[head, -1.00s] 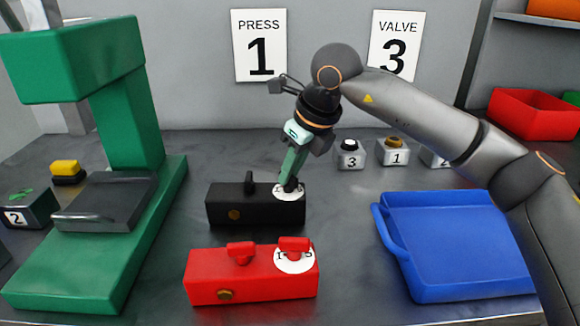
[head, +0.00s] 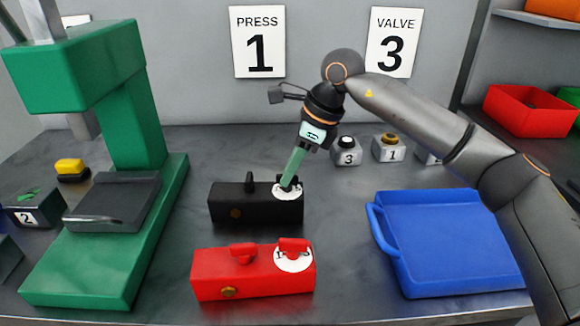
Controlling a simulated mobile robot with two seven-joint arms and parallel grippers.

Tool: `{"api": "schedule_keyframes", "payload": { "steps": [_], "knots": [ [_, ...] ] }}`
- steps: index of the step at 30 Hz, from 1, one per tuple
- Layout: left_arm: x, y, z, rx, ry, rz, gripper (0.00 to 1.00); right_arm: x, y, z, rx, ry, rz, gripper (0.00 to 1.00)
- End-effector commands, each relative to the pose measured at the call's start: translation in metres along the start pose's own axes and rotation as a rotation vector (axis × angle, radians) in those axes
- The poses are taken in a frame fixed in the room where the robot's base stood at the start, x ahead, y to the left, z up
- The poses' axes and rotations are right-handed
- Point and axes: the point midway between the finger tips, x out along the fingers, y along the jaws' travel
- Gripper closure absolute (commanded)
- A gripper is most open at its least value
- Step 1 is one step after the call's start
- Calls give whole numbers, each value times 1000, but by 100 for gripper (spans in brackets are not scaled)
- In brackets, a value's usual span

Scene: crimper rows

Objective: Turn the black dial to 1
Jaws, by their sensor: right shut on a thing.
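My right gripper (head: 287,185) comes down from above and is shut on the black dial. The fingers hide most of the dial, so its pointing direction and most numbers cannot be read. My left gripper is not in view.
A red box (head: 225,270) with its own red dial (head: 293,245) stands in front. A green press (head: 135,130) is at left, a blue tray (head: 455,245) at right. Small numbered button boxes (head: 347,153) stand behind. Wall signs read PRESS 1 (head: 258,42) and VALVE 3 (head: 391,42).

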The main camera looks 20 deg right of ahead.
Motion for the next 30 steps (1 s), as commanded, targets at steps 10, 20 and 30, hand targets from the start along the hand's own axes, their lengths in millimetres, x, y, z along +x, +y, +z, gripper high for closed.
{"api": "schedule_keyframes", "payload": {
  "steps": [10, 20, 30],
  "knots": [
    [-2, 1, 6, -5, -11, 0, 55, 1, 1, -1, -6, 3, 5, 100],
    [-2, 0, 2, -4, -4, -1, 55, 1, 0, 0, -5, 2, 3, 55],
    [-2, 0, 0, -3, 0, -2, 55, -5, 0, 0, -4, 1, 1, 55]
  ]
}}
